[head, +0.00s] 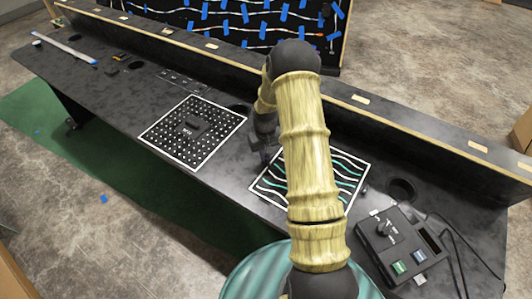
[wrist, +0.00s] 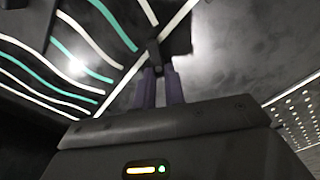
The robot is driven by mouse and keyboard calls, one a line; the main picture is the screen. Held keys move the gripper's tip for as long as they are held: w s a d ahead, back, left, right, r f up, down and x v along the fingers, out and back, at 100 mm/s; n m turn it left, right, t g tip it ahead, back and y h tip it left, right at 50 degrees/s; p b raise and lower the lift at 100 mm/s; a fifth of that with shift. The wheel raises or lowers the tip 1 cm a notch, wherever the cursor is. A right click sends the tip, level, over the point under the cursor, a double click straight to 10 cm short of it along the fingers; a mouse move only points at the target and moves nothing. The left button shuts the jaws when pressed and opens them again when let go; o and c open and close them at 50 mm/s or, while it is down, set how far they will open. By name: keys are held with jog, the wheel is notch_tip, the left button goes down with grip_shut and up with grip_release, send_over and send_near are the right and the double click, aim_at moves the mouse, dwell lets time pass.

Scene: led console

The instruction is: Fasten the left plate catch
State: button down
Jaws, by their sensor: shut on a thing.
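The plate with wavy white and green lines (head: 268,187) lies flat on the dark console, partly hidden behind my arm. It also shows at the upper left of the wrist view (wrist: 75,55). A small dark catch (wrist: 153,50) stands at the plate's white border in the wrist view. My gripper (wrist: 162,72) has its two fingers close together with their tips at this catch, shut on it. In the head view my gripper (head: 262,148) is at the plate's upper left edge, mostly hidden by my arm. Whether the catch is fastened I cannot tell.
A dotted plate (head: 165,142) lies to the left on the console (head: 100,85). A black control box (head: 405,240) with cables stands at the right, near a round hole (head: 401,190). A raised ledge (head: 420,135) runs along the back.

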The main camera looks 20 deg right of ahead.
jog(key=n, duration=0.3)
jog(key=shift+a+n+p, duration=0.15)
jog(key=shift+n+p, duration=0.15)
jog(key=shift+n, duration=0.1)
jog(key=shift+n+p, duration=0.3)
jog(key=shift+n, duration=1.4)
jog(key=c, duration=1.5)
grip_release()
jog(key=shift+a, duration=0.1)
jog(key=shift+o, duration=0.2)
notch_tip(320, 180, up, 17)
jog(key=shift+r+b, duration=0.2)
jog(key=shift+b, duration=0.25)
jog(key=shift+s, duration=0.1)
